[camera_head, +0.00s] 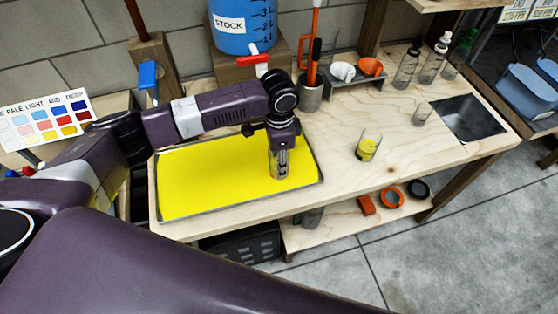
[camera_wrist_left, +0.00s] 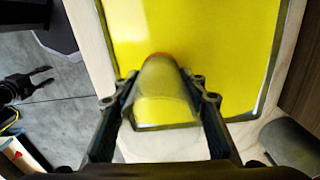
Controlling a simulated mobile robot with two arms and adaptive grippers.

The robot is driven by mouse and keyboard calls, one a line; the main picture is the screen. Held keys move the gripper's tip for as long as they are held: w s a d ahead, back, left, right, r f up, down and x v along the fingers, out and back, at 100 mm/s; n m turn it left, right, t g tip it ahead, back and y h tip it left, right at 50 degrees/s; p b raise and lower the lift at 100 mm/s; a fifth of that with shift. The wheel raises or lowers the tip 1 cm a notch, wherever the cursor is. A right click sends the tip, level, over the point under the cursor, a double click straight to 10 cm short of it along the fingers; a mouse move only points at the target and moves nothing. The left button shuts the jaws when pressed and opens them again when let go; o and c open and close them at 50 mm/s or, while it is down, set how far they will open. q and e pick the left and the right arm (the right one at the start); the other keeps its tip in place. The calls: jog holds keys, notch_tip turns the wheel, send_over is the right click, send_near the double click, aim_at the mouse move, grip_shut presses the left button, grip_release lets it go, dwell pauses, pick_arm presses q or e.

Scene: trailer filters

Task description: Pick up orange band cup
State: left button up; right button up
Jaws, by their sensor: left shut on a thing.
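My left gripper (camera_head: 279,172) points down over the yellow-filled tray (camera_head: 165,205). Its fingers are shut on a clear cup, the orange band cup (camera_wrist_left: 162,95), seen between them in the left wrist view. An orange rim (camera_wrist_left: 158,56) shows at the cup's far end. The yellow seen through the cup could be the tray behind it or something inside; I cannot tell. In the head view the cup is mostly hidden by the fingers. My right gripper (camera_wrist_left: 44,79) shows small at the left of the wrist view, its fingers apart and empty.
A clear cup with yellow in it (camera_head: 368,147) and a clear cup (camera_head: 421,114) stand right of the tray. A blue STOCK container (camera_head: 243,30), a tool holder (camera_head: 310,97) and several bottles (camera_head: 432,60) line the back. The bench front between tray and yellow cup is clear.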

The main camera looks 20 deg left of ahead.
pick_arm(q)
jog(key=shift+r+b, duration=0.8)
jog(key=shift+r, duration=13)
jog(key=s+a+f+n, duration=0.4)
jog(key=s+f+n, duration=0.6)
jog(key=s+n, duration=0.2)
jog(key=shift+s, duration=0.95)
jog(key=shift+f, duration=0.1)
